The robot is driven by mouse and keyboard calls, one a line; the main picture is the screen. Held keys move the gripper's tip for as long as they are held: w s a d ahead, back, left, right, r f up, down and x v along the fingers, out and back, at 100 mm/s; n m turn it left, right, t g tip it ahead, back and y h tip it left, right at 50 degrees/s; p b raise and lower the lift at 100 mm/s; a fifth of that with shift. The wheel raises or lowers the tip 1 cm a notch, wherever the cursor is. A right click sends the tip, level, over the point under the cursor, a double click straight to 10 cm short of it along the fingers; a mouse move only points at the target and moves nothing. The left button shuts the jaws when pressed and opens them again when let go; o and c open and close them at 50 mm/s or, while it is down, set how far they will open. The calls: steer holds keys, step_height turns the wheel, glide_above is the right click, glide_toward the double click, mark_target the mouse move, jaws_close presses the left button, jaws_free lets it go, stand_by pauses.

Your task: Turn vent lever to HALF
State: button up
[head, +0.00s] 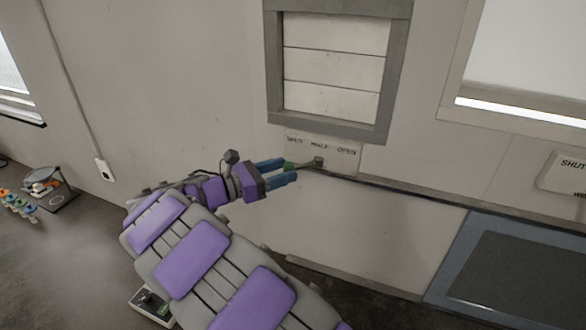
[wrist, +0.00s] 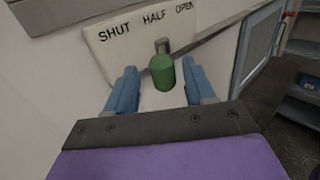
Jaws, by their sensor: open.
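The vent lever has a green knob (wrist: 162,73) on a grey arm that meets the wall plate (wrist: 125,45) below the words SHUT, HALF and OPEN. In the head view, the knob (head: 288,165) lies left of the lever's grey mount (head: 318,162), under the plate's lettering. I cannot tell for certain which word the lever points at. My gripper (head: 283,170) is open, with its blue fingers on either side of the knob. In the wrist view, the gripper (wrist: 160,78) shows gaps beside the knob, so I see no clear grip on it.
A grey-framed slatted vent (head: 335,68) is above the plate. A long dark rail (head: 430,188) runs right along the wall from the lever. Another plate marked SHUT (head: 566,172) is at far right. A scale-like device (head: 48,190) sits on the left counter.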

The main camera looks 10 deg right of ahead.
mark_target(294, 167)
steer(key=x, duration=0.4)
steer(key=shift+d, duration=0.3)
steer(key=shift+a, duration=0.2)
steer(key=shift+c, duration=0.2)
steer(key=shift+a, duration=0.1)
steer(key=shift+c, duration=0.9)
steer(key=shift+s, duration=0.1)
jaws_close()
